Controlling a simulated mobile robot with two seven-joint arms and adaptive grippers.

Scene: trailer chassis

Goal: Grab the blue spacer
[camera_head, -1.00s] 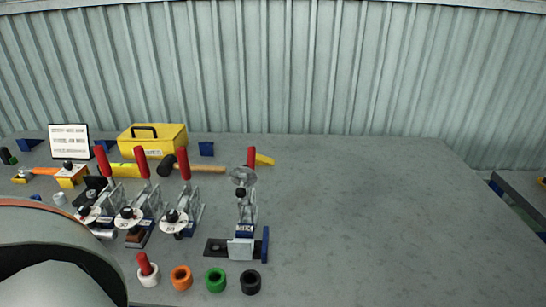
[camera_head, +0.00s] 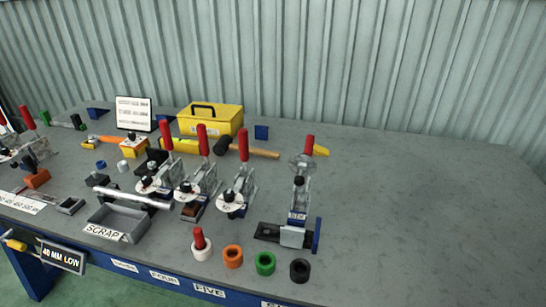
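A small blue ring-like piece (camera_head: 101,164), which looks like the blue spacer, lies on the grey bench (camera_head: 420,210) at the left. A small pale cylinder (camera_head: 123,168) stands just to its right. Neither of my grippers is in view. No gripper is seen touching the blue piece.
Toggle clamps with red handles (camera_head: 244,145) stand to its right. A scrap tray (camera_head: 118,232) with a metal bar over it is in front. The bench's right is clear.

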